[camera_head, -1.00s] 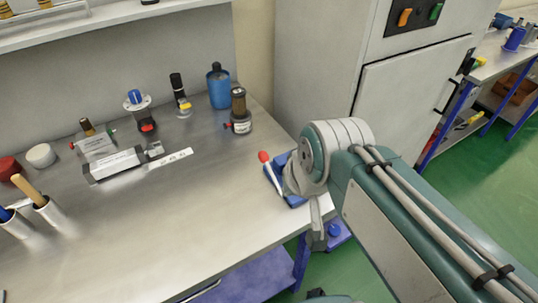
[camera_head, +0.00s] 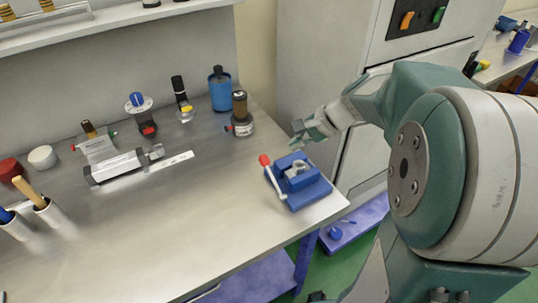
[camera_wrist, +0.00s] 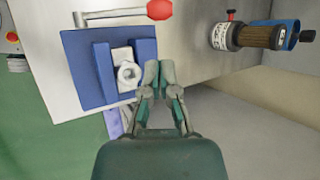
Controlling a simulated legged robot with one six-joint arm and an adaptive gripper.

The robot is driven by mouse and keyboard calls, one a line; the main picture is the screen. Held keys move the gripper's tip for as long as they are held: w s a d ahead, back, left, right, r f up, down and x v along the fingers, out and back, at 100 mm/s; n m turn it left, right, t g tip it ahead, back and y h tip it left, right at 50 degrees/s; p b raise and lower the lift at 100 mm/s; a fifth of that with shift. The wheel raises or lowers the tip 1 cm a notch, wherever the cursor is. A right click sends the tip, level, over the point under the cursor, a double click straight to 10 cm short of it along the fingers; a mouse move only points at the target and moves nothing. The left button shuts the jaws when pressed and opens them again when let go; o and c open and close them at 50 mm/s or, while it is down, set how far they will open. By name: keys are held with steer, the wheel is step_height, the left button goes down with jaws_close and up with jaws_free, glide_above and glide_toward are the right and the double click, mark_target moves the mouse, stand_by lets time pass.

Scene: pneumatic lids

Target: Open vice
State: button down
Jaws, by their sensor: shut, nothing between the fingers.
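The blue vice (camera_head: 305,195) sits at the right front corner of the metal bench. Its pale lever handle (camera_head: 277,183) with a red knob (camera_head: 264,160) lies along its left side. The wrist view shows the vice (camera_wrist: 85,65), with a metal nut-like part (camera_wrist: 128,74) between its jaws and the red knob (camera_wrist: 159,9) at the top. My gripper (camera_head: 299,133) is behind and above the vice, apart from the handle. In the wrist view my gripper's fingers (camera_wrist: 158,72) point up beside the vice's right edge, shut and empty.
A brown-and-black cylinder device (camera_head: 241,120) and a blue container (camera_head: 220,92) stand behind the vice. A long pneumatic cylinder (camera_head: 118,166) lies left on the bench. The bench's middle is clear. A grey cabinet (camera_head: 305,60) stands behind my arm.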

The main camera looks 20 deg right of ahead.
steer(key=shift+a, duration=0.1)
steer(key=x, duration=1)
steer(key=shift+w, duration=0.1)
